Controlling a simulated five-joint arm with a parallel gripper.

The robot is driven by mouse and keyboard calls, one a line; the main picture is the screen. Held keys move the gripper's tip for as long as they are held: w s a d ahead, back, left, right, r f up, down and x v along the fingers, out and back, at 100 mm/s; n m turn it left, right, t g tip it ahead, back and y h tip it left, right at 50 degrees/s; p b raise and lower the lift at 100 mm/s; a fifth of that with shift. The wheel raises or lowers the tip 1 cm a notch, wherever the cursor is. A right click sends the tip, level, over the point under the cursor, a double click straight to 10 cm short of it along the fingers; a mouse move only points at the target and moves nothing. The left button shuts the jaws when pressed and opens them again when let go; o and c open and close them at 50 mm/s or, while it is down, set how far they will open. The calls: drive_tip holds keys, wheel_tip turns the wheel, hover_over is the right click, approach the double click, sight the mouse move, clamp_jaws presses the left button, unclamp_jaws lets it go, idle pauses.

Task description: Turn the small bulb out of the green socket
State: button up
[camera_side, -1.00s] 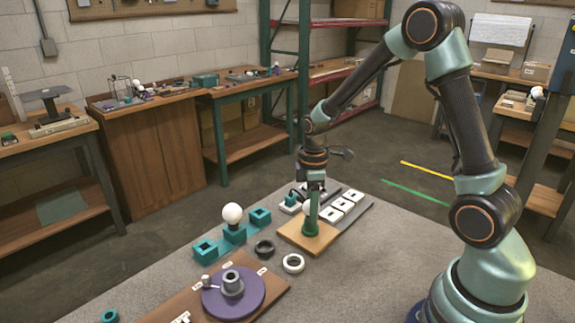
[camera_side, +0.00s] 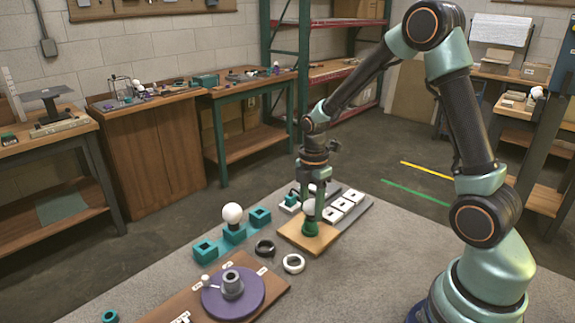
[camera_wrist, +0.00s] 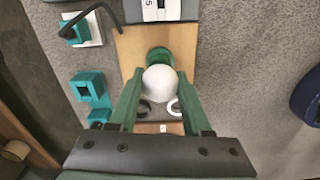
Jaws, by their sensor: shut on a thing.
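The small white bulb (camera_wrist: 160,80) is between the two green fingers of my gripper (camera_wrist: 156,98) in the wrist view, and the fingers are shut on it. In the side view the bulb (camera_side: 309,207) shows partly behind my gripper (camera_side: 314,205). The green socket (camera_side: 310,229) stands upright on a light wooden board (camera_side: 308,241) directly below the bulb. It also shows in the wrist view (camera_wrist: 159,54). My gripper points down over the socket. The fingers and bulb hide where the bulb meets the socket, so I cannot tell how deep it sits.
A larger white bulb (camera_side: 232,213) stands in a teal holder to the left. A black ring (camera_side: 265,247) and a white ring (camera_side: 293,263) lie in front of the board. White switch-like plates (camera_side: 344,205) stand behind right. A purple disc (camera_side: 233,294) is at front left.

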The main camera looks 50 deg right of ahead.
sight(312, 201)
drive_tip(key=shift+n, duration=0.3)
drive_tip(key=o, duration=0.3)
drive_tip(key=c, duration=0.3)
drive_tip(key=shift+r, duration=0.95)
drive_tip(key=shift+r, duration=1.45)
drive_tip(key=shift+r, duration=2)
